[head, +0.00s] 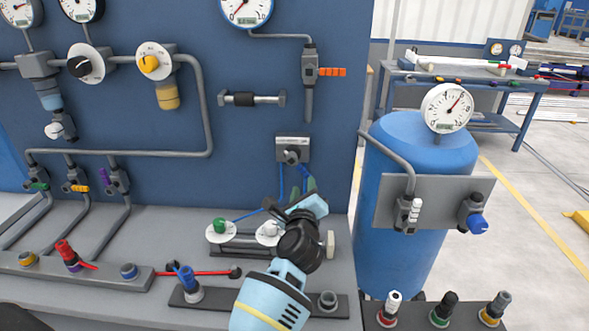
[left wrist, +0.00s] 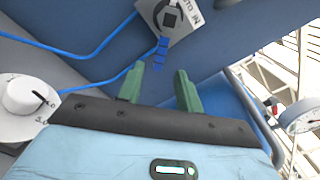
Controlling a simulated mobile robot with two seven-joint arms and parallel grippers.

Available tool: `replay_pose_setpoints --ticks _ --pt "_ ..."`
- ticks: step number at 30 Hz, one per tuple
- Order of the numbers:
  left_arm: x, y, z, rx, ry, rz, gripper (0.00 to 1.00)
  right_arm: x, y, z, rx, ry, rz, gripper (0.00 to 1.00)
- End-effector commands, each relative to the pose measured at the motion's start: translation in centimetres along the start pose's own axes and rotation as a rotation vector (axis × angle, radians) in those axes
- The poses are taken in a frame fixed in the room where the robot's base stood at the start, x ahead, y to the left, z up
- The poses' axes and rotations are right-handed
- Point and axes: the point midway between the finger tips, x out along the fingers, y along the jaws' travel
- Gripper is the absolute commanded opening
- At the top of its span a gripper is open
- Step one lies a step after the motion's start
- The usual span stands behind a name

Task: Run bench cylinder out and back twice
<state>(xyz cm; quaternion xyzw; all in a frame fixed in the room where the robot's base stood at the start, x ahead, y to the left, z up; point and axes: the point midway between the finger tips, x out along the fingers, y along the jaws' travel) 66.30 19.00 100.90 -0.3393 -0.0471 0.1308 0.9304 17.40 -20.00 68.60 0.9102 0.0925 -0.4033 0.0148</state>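The bench cylinder (head: 238,249) lies on the bench by two white dials, one with a green knob (head: 219,226) and one with a pale knob (head: 268,229). My left arm hides its right part. A grey valve plate (head: 291,150) with a dark lever is on the blue panel above, blue tubes below it. My right gripper is not in view.
A blue tank (head: 405,255) with a gauge stands close right of my left arm. Several hose couplings line the front rails. A grey pipe (head: 130,153) and gauges fill the panel at left. A white dial (left wrist: 27,95) is left of the gripper in the wrist view.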

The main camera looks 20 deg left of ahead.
Motion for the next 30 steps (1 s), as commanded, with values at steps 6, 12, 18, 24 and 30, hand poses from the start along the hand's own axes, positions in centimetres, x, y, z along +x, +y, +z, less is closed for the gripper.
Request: replay_pose_setpoints --ticks 6,12,18,24,30 --pt "1.4 0.1 0.0 0.002 -0.001 0.0 0.35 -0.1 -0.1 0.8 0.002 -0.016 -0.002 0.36" --pt "4.2 0.2 -0.1 0.005 0.0 0.001 0.35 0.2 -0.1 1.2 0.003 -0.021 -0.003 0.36" --pt "6.5 0.2 -0.1 0.004 0.0 0.001 0.35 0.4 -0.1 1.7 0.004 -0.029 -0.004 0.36" --pt "7.7 0.1 0.0 0.002 -0.001 0.001 0.35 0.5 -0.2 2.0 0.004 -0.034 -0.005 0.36" --pt "7.9 0.1 0.1 0.002 -0.001 0.001 0.35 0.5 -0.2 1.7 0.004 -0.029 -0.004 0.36"
